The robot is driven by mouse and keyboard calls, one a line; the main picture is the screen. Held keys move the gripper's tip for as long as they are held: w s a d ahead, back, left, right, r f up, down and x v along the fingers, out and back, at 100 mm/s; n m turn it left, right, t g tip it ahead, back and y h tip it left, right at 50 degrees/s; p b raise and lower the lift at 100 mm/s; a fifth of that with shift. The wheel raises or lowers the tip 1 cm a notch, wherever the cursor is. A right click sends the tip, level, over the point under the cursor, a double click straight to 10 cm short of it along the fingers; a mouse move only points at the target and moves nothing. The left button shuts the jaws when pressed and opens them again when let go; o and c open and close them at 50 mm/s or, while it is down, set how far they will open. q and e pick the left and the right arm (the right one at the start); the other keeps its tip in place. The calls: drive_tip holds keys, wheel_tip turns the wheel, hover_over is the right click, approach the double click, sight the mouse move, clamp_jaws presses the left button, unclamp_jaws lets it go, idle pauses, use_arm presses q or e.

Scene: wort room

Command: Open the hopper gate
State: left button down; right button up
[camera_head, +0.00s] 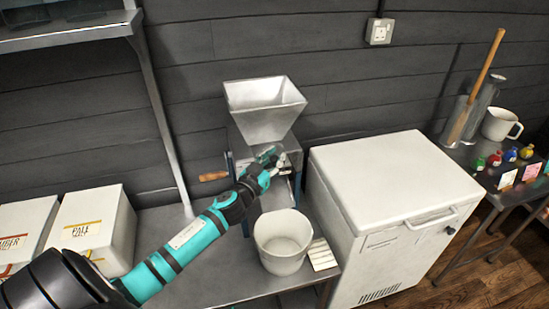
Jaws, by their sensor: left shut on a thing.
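A grey metal hopper (264,110) sits on top of a blue mill (233,165) on the bench, against the dark wall. Just below the hopper, my left gripper (270,157) is at the front of the mill. It is shut on the hopper gate, which the fingers mostly cover, so how far the gate stands open cannot be told. A white bucket (283,244) stands on the bench below the mill; its inside looks empty. My right gripper is not in view.
A wooden crank handle (214,176) sticks out at the mill's left. A white chest freezer (385,180) stands close on the right. White boxes (98,225) sit at the left. Bare bench (205,285) shows left of the bucket.

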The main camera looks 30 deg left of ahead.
use_arm(q)
drive_tip(key=shift+w+d+f, duration=0.1)
drive_tip(key=shift+w, duration=0.15)
idle(0.3)
drive_tip(key=shift+s+f, duration=0.15)
drive_tip(key=shift+f, duration=0.05)
idle(0.3)
drive_tip(key=c, duration=1.9)
unclamp_jaws()
drive_tip(key=o, duration=0.7)
drive_tip(key=shift+s+r, duration=0.2)
drive_tip(key=shift+s, duration=0.3)
drive_tip(key=shift+o, duration=0.5)
drive_tip(key=shift+a, duration=0.2)
drive_tip(key=shift+w+d, duration=0.1)
drive_tip(key=shift+s+d, duration=0.2)
drive_tip(key=shift+s, duration=0.1)
drive_tip(key=s, duration=1.1)
drive_tip(key=shift+s+d, duration=0.2)
drive_tip(key=shift+d, duration=0.1)
